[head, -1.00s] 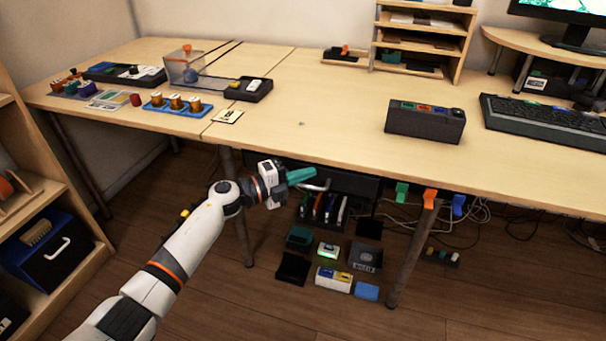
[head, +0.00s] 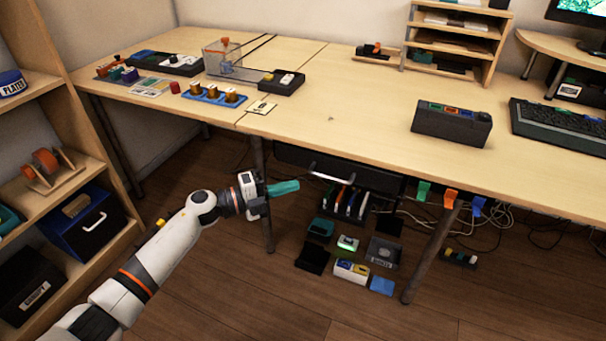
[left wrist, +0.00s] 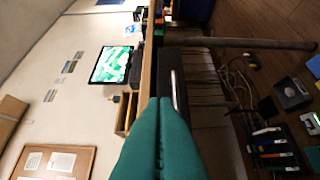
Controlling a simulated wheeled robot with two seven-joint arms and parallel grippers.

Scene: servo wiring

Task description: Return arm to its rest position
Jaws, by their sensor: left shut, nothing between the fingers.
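My left gripper (head: 284,187) has teal fingers and is shut with nothing between them. It hangs in the open space in front of the desk, below the tabletop level in the head view. Its fingers (left wrist: 160,145) also show closed together in the left wrist view. My white left arm (head: 165,245) reaches in from the lower left, bent at the elbow. My right gripper is in neither view.
The desk (head: 350,110) has its front edge close beyond my gripper. Under it are a drawer with a handle (head: 327,174) and several small boxes on the floor. A shelf (head: 75,185) stands at the left. The wooden floor (head: 240,310) in front is clear.

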